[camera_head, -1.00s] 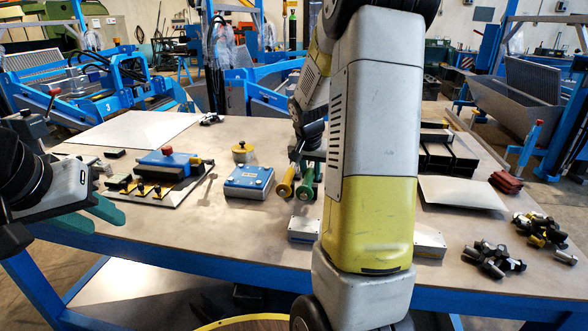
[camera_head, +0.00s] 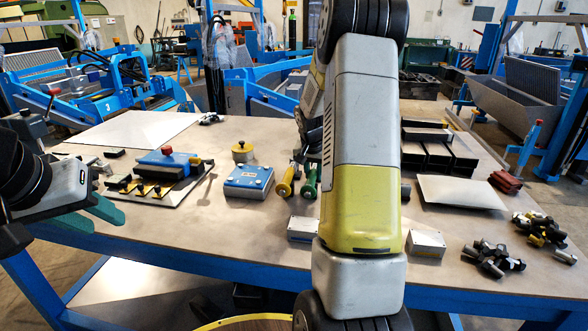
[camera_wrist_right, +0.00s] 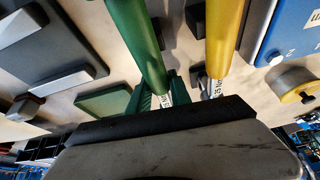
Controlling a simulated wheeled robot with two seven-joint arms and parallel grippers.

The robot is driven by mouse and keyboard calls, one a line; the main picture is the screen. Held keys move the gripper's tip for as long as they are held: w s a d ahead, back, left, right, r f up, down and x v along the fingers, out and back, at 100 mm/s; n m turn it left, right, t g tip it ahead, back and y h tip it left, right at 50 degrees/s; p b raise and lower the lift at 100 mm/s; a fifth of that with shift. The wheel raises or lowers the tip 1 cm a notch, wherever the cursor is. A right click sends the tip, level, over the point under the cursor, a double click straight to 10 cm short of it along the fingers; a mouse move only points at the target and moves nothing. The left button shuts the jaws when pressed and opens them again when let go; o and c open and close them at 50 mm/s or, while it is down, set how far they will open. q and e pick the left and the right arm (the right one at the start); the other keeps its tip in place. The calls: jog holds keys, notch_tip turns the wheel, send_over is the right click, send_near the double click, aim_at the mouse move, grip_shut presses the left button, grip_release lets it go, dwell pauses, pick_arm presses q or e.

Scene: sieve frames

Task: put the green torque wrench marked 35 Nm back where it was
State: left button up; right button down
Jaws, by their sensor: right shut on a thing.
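The green torque wrench (camera_head: 310,183) is by the far middle of the table, just right of a yellow wrench (camera_head: 286,183). In the right wrist view the green handle (camera_wrist_right: 138,40) and the yellow handle (camera_wrist_right: 226,35) run side by side, apart. My right gripper (camera_wrist_right: 160,92) is shut on the green wrench near the label end of its handle. The labels are partly hidden; the yellow one seems to read 25 Nm. My right arm hides most of this gripper in the head view. My left gripper (camera_head: 98,218) is open and empty at the table's left front edge.
A blue box (camera_head: 248,182) and a round yellow-topped tin (camera_head: 242,152) stand left of the wrenches. Dark bins (camera_head: 440,150) stand to the right. Small grey boxes (camera_head: 427,243) sit near the front edge, with loose fittings (camera_head: 490,258) at right.

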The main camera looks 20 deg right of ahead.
aim_at(312, 175)
jog(key=shift+f, duration=0.1)
jog(key=c, duration=1.2)
grip_release()
jog(key=v, duration=1.1)
jog(key=shift+w, duration=0.15)
jog(key=shift+s+a+r, duration=0.25)
jog(key=shift+s+r, duration=0.05)
jog(key=shift+r, duration=0.35)
jog(key=s+a+r+n+y, duration=0.1)
jog(key=s+a+r+n, duration=0.1)
jog(key=s+a, duration=0.4)
jog(key=s+a+r+n+t+y, duration=0.1)
jog(key=s+a+r+n+y, duration=0.1)
jog(key=s+a, duration=0.5)
jog(key=s+a+r+n+t+y, duration=0.1)
jog(key=s+a+r+n, duration=0.2)
jog(key=s, duration=1)
jog(key=shift+s+a+r+n+y, duration=0.1)
jog(key=shift+a+r+n+y, duration=0.05)
jog(key=shift+a, duration=0.7)
jog(key=shift+s+a+r+n+y, duration=0.1)
jog(key=shift+a+r+n+y, duration=0.05)
jog(key=shift+a, duration=0.7)
